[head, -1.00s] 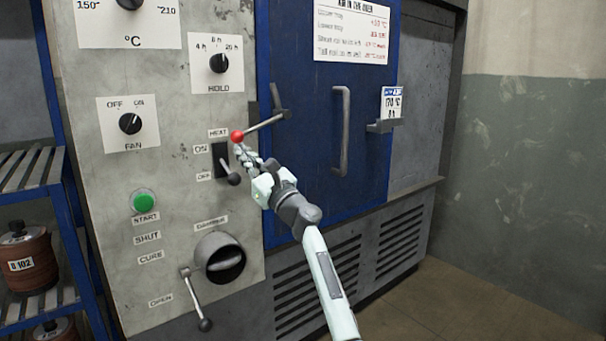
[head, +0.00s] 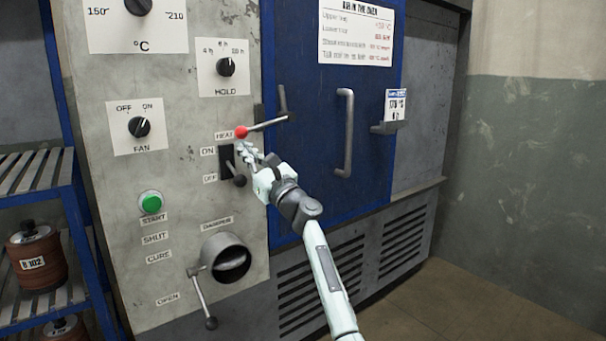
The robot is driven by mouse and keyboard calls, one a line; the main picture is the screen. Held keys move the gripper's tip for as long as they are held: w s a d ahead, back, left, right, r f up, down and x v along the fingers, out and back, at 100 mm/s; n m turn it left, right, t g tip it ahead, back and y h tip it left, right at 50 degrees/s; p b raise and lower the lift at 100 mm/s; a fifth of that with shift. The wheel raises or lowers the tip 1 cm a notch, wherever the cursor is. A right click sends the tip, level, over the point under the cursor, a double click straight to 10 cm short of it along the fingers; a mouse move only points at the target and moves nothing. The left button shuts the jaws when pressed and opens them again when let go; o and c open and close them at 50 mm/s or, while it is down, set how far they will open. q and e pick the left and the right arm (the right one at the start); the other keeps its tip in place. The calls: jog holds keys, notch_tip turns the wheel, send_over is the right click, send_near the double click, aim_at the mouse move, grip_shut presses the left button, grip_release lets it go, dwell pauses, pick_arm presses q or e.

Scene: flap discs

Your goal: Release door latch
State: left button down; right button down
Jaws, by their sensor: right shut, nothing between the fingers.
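The door latch lever (head: 265,124) is a grey bar with a red ball at its left end, at the edge of the blue oven door (head: 310,130). It slants up to the right from the ball to its pivot on the door. My right gripper (head: 243,148) is shut and empty. Its fingertips are just below the red ball; I cannot tell whether they touch it. My left gripper is not in view.
The heat switch (head: 232,167) with its lever sits close to the left of my fingers. A green start button (head: 150,203), dials and the damper (head: 226,258) are on the panel. The door has a vertical handle (head: 345,133). A shelf with coils (head: 36,258) stands left.

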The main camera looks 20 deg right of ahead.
jog(key=v, duration=1.2)
jog(key=shift+f, duration=0.1)
jog(key=s+f+n+g+h, duration=0.1)
jog(key=s+f+n+g, duration=0.3)
jog(key=f, duration=0.7)
jog(key=s+a+f+n+g+h, duration=0.15)
jog(key=s+f+n, duration=0.45)
jog(key=f, duration=0.6)
jog(key=s+f+n+g+h, duration=0.1)
jog(key=s+f+n+g, duration=0.4)
jog(key=f, duration=0.6)
jog(key=s+d+f+n+g+h, duration=0.2)
jog(key=s+d+f+n, duration=0.2)
jog(key=s, duration=0.5)
jog(key=s+d+f+n+g+h, duration=0.2)
jog(key=s+d+f+n, duration=0.3)
jog(key=s+f, duration=0.4)
jog(key=s+d+f+n+g+h, duration=0.3)
jog(key=s+f+n, duration=0.3)
jog(key=s, duration=0.3)
jog(key=shift+s+d+f, duration=0.25)
jog(key=shift+d+f, duration=0.35)
jog(key=shift+d, duration=0.1)
